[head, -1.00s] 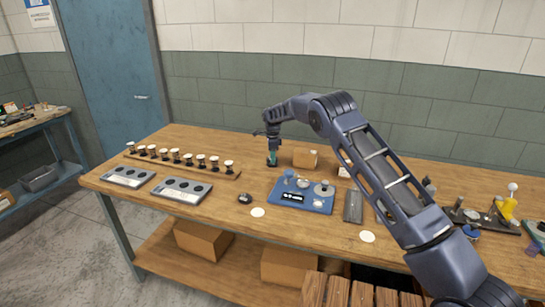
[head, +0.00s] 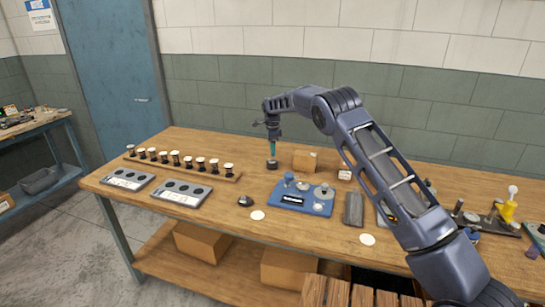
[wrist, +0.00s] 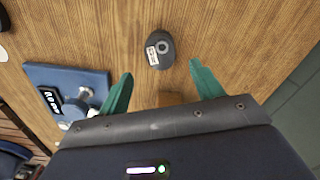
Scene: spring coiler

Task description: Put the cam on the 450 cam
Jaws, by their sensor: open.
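A dark cam-shaped piece (head: 271,164) stands on the wooden table, left of a cardboard box. In the wrist view the dark cam piece (wrist: 154,58) shows a pale ring on top and a small white label, too small to read. I cannot tell whether it is one cam or two stacked. My gripper (head: 271,153) points down just above it, open, with nothing held. In the wrist view the green fingertips (wrist: 160,69) are spread wide, with the piece beyond them and between their lines. Another small dark rounded piece (head: 246,200) lies nearer the front edge.
A blue fixture (head: 318,207) with knobs and a display is to the right. A rack of spools (head: 206,170) and two grey trays (head: 181,192) are at left. White discs lie in front.

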